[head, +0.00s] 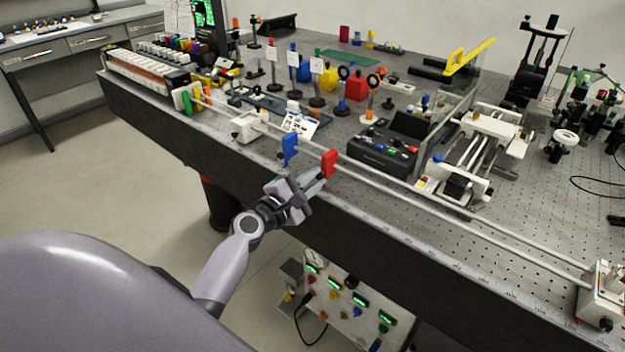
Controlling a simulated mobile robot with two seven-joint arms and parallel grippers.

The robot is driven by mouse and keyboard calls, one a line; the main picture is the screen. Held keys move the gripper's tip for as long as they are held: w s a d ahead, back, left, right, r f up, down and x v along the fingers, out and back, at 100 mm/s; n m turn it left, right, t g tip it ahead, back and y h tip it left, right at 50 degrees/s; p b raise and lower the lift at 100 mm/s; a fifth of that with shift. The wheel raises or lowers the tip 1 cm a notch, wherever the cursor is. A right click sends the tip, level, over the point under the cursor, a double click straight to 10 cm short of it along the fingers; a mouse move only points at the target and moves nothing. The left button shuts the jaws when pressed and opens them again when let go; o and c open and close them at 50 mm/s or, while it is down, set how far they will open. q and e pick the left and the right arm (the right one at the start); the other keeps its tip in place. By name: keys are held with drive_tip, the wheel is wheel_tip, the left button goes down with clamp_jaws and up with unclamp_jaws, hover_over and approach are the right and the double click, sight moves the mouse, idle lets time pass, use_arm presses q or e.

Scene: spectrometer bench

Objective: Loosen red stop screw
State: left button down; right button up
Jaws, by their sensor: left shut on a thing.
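The red stop (329,163) sits on the long rail (400,203) near the front edge of the bench. My left gripper (322,181) reaches up from the front edge and is shut at the red stop. Its fingers hide the lower near side of the stop, and I cannot make out the screw separately. A blue stop (290,148) stands on the same rail, a little to the left of my gripper. My right gripper is not in view.
A white carriage (250,126) sits on the rail further left. A black control box (383,150) stands behind the red stop. A white end block (603,296) is at the far right. Optics posts crowd the bench behind, and an instrument panel (345,305) is below.

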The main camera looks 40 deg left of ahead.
use_arm(q)
drive_tip(key=c, duration=1.1)
unclamp_jaws()
drive_tip(key=shift+s+a+b, duration=0.15)
drive_tip(key=shift+s+b, duration=0.05)
drive_tip(key=shift+s, duration=1.6)
drive_tip(key=shift+s+a+b, duration=0.1)
drive_tip(key=shift+s+b, duration=0.1)
drive_tip(key=shift+s, duration=1.55)
